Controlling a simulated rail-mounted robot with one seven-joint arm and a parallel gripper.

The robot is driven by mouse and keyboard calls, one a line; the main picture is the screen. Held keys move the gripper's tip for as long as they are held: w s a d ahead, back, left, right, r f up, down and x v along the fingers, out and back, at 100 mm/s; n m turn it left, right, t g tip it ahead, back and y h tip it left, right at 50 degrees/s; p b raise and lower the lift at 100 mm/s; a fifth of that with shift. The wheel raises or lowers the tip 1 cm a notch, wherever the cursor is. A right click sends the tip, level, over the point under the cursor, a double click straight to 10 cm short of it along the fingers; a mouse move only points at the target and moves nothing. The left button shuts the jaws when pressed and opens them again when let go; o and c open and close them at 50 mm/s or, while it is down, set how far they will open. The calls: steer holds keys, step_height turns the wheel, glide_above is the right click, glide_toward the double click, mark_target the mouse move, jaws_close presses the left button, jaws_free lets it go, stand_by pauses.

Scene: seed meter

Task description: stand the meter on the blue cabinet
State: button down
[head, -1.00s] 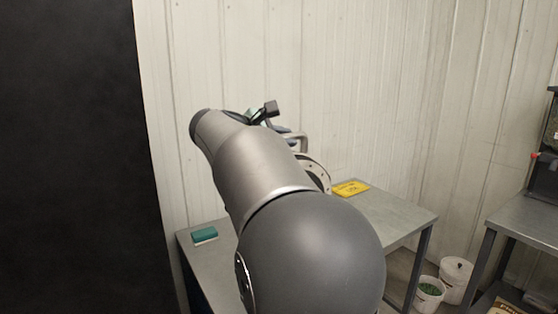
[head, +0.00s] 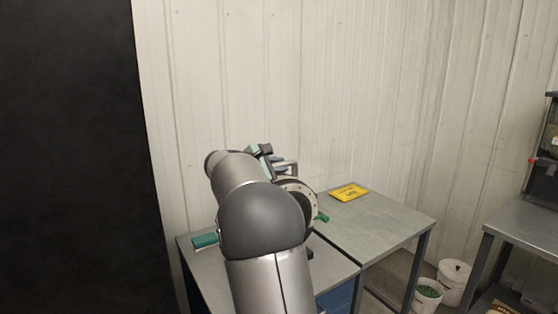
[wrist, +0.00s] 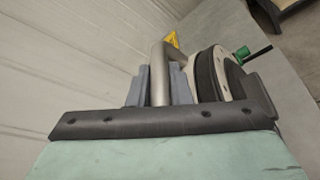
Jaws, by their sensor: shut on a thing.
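The meter (head: 298,196) is a round pale disc with a dark rim and a small green crank (head: 322,218). My arm hides much of it in the head view. In the wrist view the meter (wrist: 210,76) shows at the right, its green crank (wrist: 250,54) beyond. My gripper (wrist: 160,88) is shut on the meter's silver handle (wrist: 159,68), a grey finger on each side. In the head view my gripper (head: 285,168) is above the worktops. The blue cabinet (head: 341,297) shows below the left grey top, mostly behind my arm. I cannot tell whether the meter touches anything.
A green block (head: 205,241) lies at the left of the left top. A yellow sign (head: 348,192) lies on the right grey table (head: 390,220), otherwise clear. White buckets (head: 453,282) stand on the floor, and another bench (head: 530,225) is at far right. A pale wall rises behind.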

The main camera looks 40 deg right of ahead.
steer(key=shift+w+d+f, duration=0.15)
steer(key=shift+w+f, duration=0.05)
steer(key=shift+f, duration=0.4)
steer(key=shift+w+d+f, duration=0.15)
steer(key=shift+f, duration=0.95)
steer(key=c, duration=1.7)
jaws_free()
steer(key=shift+a+f, duration=0.1)
steer(key=shift+f, duration=0.35)
steer(key=o, duration=0.4)
steer(key=shift+r, duration=0.15)
